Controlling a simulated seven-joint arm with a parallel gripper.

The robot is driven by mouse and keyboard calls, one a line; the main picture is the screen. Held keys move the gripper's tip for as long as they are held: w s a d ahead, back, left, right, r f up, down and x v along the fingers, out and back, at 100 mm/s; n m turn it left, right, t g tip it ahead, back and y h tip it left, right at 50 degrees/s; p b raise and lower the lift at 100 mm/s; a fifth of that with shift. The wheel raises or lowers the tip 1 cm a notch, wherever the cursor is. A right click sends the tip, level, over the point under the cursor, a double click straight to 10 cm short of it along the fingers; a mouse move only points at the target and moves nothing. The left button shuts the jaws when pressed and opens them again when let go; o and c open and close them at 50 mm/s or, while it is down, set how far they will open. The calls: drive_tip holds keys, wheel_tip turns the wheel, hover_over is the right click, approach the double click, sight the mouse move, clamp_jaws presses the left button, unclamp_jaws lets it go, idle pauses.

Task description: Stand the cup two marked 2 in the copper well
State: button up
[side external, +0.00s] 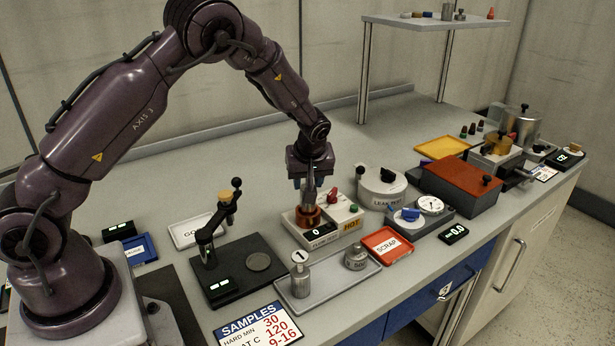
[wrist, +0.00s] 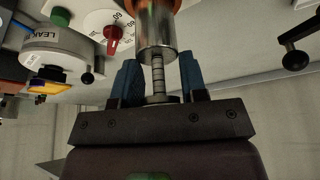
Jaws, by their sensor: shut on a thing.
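My gripper (side external: 309,186) points down over the hot block, right above the copper well (side external: 308,215). It also shows in the wrist view (wrist: 158,78), its blue fingers shut on the ribbed stem end of a steel cup (wrist: 155,28). The cup's far end meets the orange-copper ring in the wrist view; how deep it sits in the well cannot be told. No number shows on the held cup. A cup marked 1 (side external: 300,282) stands upright in the grey tray (side external: 330,290).
The hot block (side external: 345,216) has a red knob and a display. A 500 weight (side external: 355,257) stands in the tray. Around are the red scrap tray (side external: 387,243), the leak test drum (side external: 382,188) and a black stand (side external: 240,275) with a clamp.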

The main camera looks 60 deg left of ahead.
drive_tip(key=shift+f, duration=1.7)
idle(1.3)
drive_tip(key=o, duration=1.4)
drive_tip(key=shift+r, duration=4)
